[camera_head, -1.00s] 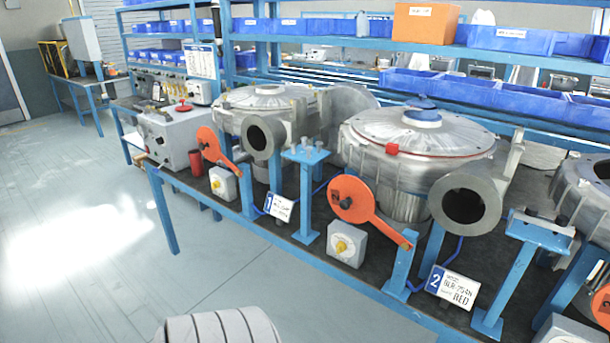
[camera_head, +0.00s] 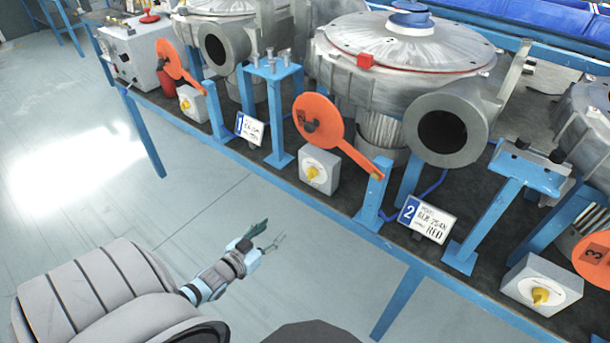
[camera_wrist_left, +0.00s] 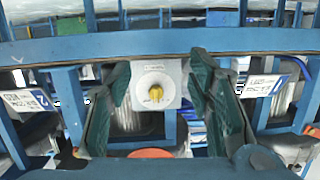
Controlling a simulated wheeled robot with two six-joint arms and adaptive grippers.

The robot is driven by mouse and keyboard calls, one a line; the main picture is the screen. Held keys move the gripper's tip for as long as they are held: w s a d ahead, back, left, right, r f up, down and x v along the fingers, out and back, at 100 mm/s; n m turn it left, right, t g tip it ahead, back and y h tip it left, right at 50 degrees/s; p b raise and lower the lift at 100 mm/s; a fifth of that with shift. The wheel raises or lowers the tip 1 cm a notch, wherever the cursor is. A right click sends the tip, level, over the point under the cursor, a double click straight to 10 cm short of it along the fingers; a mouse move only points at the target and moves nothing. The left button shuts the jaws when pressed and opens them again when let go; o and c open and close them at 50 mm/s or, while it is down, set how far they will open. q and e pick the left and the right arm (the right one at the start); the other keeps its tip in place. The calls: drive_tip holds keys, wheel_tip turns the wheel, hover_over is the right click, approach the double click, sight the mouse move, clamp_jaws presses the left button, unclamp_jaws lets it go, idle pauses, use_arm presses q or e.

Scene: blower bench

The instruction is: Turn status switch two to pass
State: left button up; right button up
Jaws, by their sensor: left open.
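The switch box beside placard 2, a grey box with a white dial and yellow knob (camera_head: 314,173), sits at the bench front below an orange disc lever. In the left wrist view, which looks upside down, this knob (camera_wrist_left: 155,93) shows between the two fingers. The knob's setting and dial lettering are too small to read. My left gripper (camera_head: 272,230) is open and empty, in front of and below the bench edge, apart from the box. Its teal fingers (camera_wrist_left: 158,68) spread to either side of the box in the left wrist view. My right gripper does not show.
Placard 2 (camera_head: 427,218) stands right of the box, placard 1 (camera_head: 250,128) left. The orange lever (camera_head: 318,121) hangs above it. Similar switch boxes stand left (camera_head: 192,103) and right (camera_head: 541,283). The blue bench edge (camera_head: 343,228) runs in front. The floor before it is clear.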

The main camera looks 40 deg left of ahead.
use_arm(q)
drive_tip(key=w+r+t+h, duration=0.1)
drive_tip(key=w+r+t, duration=0.2)
drive_tip(key=r, duration=0.5)
drive_tip(key=b, duration=0.8)
approach(308, 178)
drive_tip(key=w, duration=0.4)
drive_tip(key=w+b, duration=0.5)
drive_tip(key=b, duration=0.7)
drive_tip(key=shift+w+a+r, duration=0.1)
drive_tip(key=shift+w+a, duration=0.05)
drive_tip(key=shift+w, duration=0.2)
drive_tip(key=shift+r, duration=0.1)
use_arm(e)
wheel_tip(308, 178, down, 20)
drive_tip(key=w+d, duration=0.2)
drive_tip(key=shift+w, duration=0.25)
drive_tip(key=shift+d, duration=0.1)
use_arm(q)
clamp_jaws()
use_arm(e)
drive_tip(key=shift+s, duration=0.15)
